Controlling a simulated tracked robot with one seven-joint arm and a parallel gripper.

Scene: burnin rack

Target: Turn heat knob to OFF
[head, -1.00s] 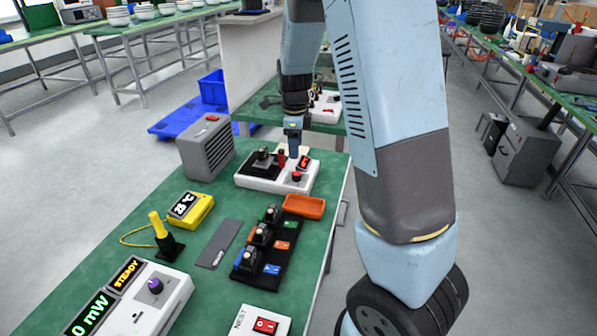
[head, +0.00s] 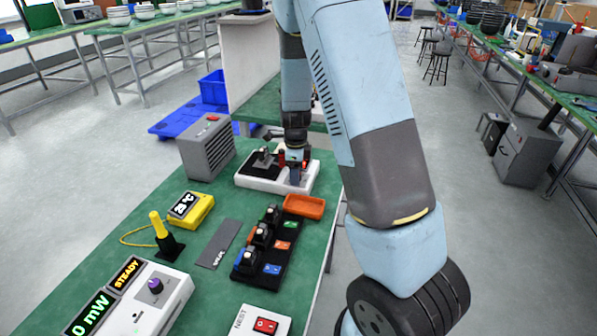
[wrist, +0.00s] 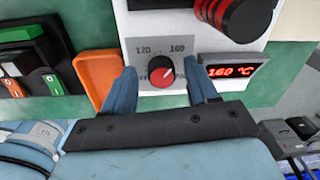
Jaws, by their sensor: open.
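The red heat knob (wrist: 161,74) sits on a grey dial plate (wrist: 148,52) with marks 120, 160 and a partly hidden OFF at lower left. My gripper (wrist: 160,68) is open, with one blue finger on each side of the knob; I see gaps between the fingers and the knob. A display (wrist: 233,70) to the right reads 160 °C in red. In the head view my gripper (head: 294,173) is low over the white burn-in unit (head: 258,184) and hides the knob there.
An orange tray (head: 304,206) sits close in front of the unit, beside a black rack (head: 268,258) with several modules. A grey vented box (head: 207,147) stands at the left.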

